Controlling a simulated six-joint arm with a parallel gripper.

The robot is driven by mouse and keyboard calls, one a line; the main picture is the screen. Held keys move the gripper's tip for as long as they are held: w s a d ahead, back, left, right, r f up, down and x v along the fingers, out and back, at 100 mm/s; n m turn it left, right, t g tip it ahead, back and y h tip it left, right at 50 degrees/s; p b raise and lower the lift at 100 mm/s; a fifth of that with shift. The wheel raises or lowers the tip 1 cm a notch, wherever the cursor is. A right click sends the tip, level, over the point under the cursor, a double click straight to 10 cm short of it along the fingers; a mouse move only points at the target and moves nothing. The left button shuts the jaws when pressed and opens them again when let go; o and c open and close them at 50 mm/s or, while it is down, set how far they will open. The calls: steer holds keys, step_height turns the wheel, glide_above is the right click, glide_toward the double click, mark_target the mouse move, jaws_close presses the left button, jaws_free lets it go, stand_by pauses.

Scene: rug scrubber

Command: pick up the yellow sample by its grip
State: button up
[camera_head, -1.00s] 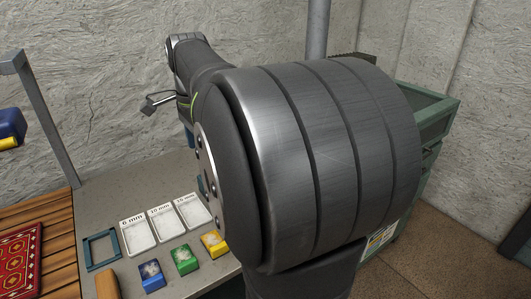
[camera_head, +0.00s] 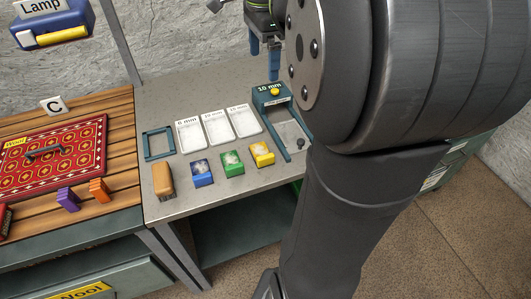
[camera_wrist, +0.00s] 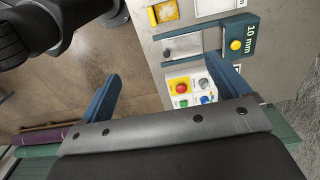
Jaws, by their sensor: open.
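The yellow sample (camera_head: 262,154) is a small block with a pale patch on top. It stands on the grey bench at the right end of a row with a green sample (camera_head: 231,163) and a blue sample (camera_head: 201,172). The yellow sample also shows at the top edge of the wrist view (camera_wrist: 163,12), partly cut off. My gripper (camera_head: 264,64) is above the back of the bench, behind and apart from the yellow sample. In the wrist view its blue fingers (camera_wrist: 162,68) are spread with nothing between them. I cannot make out the sample's grip clearly.
A teal 10 mm device (camera_head: 270,97) with a yellow button stands right of three white labelled trays (camera_head: 216,127). A tan block (camera_head: 162,180) and a teal frame (camera_head: 158,144) are at the left. A red rug (camera_head: 60,155) lies on wooden slats.

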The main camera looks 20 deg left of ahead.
steer(key=c, duration=1)
glide_above(266, 156)
steer(key=f, duration=2.4)
steer(key=shift+w+d, duration=0.2)
steer(key=shift+w, duration=0.05)
steer(key=shift+s+a+f, duration=0.15)
steer(key=shift+f, duration=1.4)
steer(key=shift+s+a+f, duration=0.1)
steer(key=shift+a+f, duration=0.05)
steer(key=shift+f, duration=1.35)
